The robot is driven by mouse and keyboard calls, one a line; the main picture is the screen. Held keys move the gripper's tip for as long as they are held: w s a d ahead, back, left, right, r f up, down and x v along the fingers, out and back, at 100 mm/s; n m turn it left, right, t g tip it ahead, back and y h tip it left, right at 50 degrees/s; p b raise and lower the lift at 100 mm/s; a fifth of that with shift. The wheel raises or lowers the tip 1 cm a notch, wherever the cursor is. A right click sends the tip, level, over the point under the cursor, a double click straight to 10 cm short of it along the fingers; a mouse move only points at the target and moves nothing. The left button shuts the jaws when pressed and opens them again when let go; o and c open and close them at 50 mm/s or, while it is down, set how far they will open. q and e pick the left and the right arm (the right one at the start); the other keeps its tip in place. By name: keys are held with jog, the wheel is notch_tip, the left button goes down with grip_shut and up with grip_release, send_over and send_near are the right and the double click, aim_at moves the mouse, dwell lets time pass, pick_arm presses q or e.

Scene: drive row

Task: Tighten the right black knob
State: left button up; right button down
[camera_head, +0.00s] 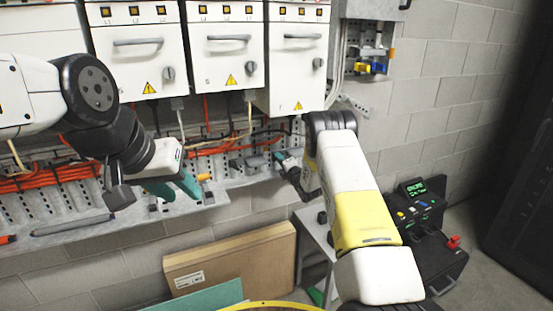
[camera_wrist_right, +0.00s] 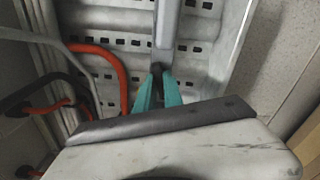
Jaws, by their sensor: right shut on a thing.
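My right gripper (camera_head: 281,157) reaches in to the perforated metal rail under the cabinets, its arm coming from the lower right. In the right wrist view its teal fingers (camera_wrist_right: 157,88) are closed together on a small black knob (camera_wrist_right: 158,68) at the end of a grey bar (camera_wrist_right: 168,22). The knob is mostly hidden by the fingertips. In the head view the grip is too small to make out. My left gripper (camera_head: 175,188) hangs over the rail at the left, its teal fingers apart with nothing visible between them.
White drive cabinets (camera_head: 225,72) with handles and grey rotary knobs hang above. Orange cables (camera_head: 50,177) run along the rail (camera_head: 125,222); an orange cable (camera_wrist_right: 112,65) also passes close left of the right fingers. A cardboard box (camera_head: 228,262) and black case (camera_head: 430,262) stand below.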

jog(key=m, duration=1.3)
jog(key=shift+f+m, duration=0.1)
jog(key=shift+m, duration=0.3)
jog(key=c, duration=1.5)
grip_release()
jog(key=shift+o, duration=0.2)
jog(key=v, duration=0.8)
